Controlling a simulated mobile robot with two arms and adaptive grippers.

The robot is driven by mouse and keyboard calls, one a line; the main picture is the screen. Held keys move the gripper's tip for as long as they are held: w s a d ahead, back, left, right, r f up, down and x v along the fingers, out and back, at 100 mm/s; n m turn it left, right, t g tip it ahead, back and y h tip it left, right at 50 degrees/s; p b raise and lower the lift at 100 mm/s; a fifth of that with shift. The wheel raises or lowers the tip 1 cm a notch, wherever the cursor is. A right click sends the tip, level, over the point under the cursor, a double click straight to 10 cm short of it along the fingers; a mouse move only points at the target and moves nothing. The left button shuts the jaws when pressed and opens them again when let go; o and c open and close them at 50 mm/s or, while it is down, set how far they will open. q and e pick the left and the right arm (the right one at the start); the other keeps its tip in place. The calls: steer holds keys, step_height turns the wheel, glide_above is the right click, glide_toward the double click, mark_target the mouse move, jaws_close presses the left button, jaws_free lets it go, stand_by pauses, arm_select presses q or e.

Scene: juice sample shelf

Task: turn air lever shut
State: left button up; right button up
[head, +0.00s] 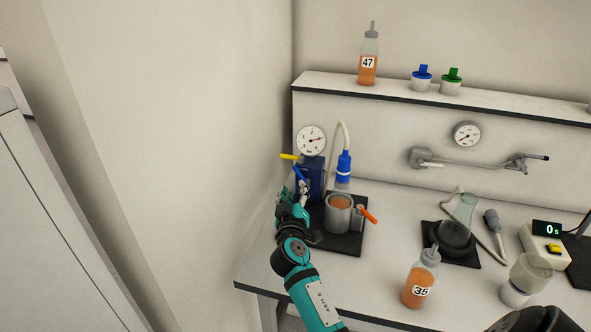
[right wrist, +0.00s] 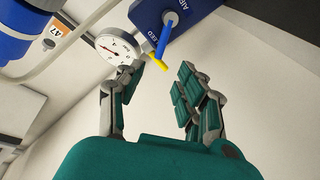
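A dark blue box (head: 309,178) with a white round gauge (head: 311,140) on top stands at the left end of the bench. Two levers stick out from it: a yellow one (head: 289,156) and a blue one (head: 299,172). In the right wrist view the blue lever (right wrist: 165,40) and yellow lever (right wrist: 157,62) show ahead, with partly cut-off lettering starting "AI" on the box (right wrist: 190,20). My right gripper (right wrist: 160,82) is open, its fingers apart with nothing between them, just short of the lever tips. In the head view the right gripper (head: 298,193) is just below the levers.
Right of the box, a metal cup (head: 339,214) with orange contents sits under a blue-topped nozzle (head: 344,168) on a dark mat (head: 338,245). An orange handle (head: 368,214) juts out beside it. A wall (head: 215,150) is close on the left. Bottle 35 (head: 420,282) stands further right.

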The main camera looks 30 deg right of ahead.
mark_target(296, 171)
steer(key=x, duration=0.8)
steer(key=shift+p, duration=0.35)
steer(key=shift+w+d, duration=0.25)
steer(key=shift+w, duration=0.1)
arm_select(q)
steer(key=shift+w+d+r, duration=0.4)
steer(key=shift+w+r, duration=0.2)
steer(key=shift+w, duration=0.25)
arm_select(e)
jaws_close()
